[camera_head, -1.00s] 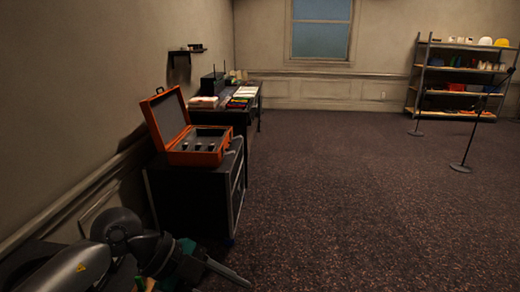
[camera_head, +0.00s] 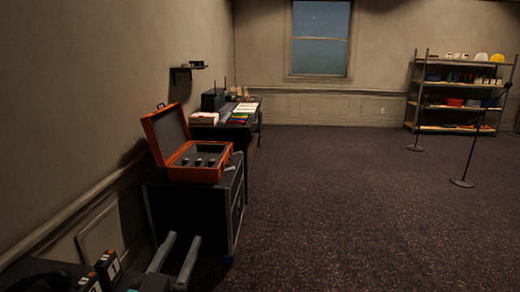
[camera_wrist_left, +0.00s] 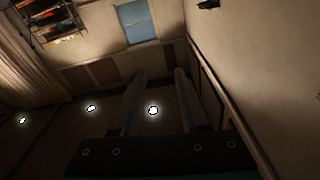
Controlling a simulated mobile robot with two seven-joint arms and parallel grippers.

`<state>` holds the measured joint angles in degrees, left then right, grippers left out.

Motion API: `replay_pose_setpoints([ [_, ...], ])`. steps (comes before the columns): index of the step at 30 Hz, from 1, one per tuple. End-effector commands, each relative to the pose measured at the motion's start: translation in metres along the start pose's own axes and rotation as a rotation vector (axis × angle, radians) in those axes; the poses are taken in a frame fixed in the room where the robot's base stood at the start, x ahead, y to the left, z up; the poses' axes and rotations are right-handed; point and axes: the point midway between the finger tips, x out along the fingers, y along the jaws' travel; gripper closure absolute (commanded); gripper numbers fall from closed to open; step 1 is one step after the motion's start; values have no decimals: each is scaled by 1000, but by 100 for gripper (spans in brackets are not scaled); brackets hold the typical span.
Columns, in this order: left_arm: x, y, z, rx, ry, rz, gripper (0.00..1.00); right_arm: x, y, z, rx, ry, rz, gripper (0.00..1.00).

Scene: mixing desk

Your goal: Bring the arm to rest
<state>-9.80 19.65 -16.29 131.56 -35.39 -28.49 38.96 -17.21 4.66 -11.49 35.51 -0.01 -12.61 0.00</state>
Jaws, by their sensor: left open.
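My left gripper (camera_head: 184,237) shows at the bottom left of the head view. Its two grey fingers point up and away, apart, with nothing seen between them. In the left wrist view the gripper (camera_wrist_left: 159,76) is also open and empty, with wall and bright light spots behind it. The rest of my left arm is mostly hidden below the head view's lower edge. My right gripper is in neither view.
An open orange case (camera_head: 200,174) sits on a black cabinet (camera_head: 190,215) just beyond my left gripper. Black boxes with orange tops (camera_head: 107,266) stand at the bottom left. A stand (camera_head: 472,150) and a shelf rack (camera_head: 460,104) are at right. The middle floor is clear.

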Motion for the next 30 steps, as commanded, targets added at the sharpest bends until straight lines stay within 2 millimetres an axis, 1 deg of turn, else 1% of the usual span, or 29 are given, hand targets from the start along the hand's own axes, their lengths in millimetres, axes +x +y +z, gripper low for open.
replay_pose_setpoints([
  [1, -10, -8, 24, -14, -104, -45, 55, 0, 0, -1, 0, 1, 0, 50],
  [2, -16, -12, 38, -19, -169, -68, 55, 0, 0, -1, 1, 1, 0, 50],
  [3, -26, -16, 57, -24, -258, -93, 55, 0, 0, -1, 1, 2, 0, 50],
  [5, -45, -20, 85, -28, -398, -118, 55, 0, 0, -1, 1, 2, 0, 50],
  [6, -59, -21, 103, -31, -492, -127, 55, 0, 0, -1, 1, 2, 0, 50],
  [8, -84, -19, 129, -32, -633, -126, 55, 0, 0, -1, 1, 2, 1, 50],
  [9, -101, -17, 144, -32, -723, -118, 55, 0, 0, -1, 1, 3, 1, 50],
  [11, -126, -12, 162, -33, -848, -97, 55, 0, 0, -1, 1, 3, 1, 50],
  [12, -142, -8, 172, -32, -923, -77, 55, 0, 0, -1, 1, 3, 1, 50],
  [14, -166, -1, 184, -34, -1027, -43, 55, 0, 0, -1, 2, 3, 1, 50],
  [15, -182, 3, 190, -34, -1090, -18, 55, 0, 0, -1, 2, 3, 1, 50],
  [17, -204, 10, 198, -35, -1179, 24, 55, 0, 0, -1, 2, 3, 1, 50],
  [18, -219, 15, 201, -37, -1235, 55, 55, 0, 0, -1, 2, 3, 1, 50],
  [20, -240, 22, 205, -39, -1314, 102, 55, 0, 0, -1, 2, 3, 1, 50],
  [21, -255, 27, 206, -41, -1364, 137, 55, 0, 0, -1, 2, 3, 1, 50],
  [22, -258, 29, 211, -39, -1383, 151, 55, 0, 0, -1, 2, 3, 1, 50],
  [25, -253, 32, 236, -35, -1386, 146, 55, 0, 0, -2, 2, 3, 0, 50],
  [29, -252, 37, 269, -34, -1399, 149, 55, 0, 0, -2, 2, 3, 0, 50],
  [30, -253, 38, 280, -34, -1404, 150, 55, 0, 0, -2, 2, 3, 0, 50],
])
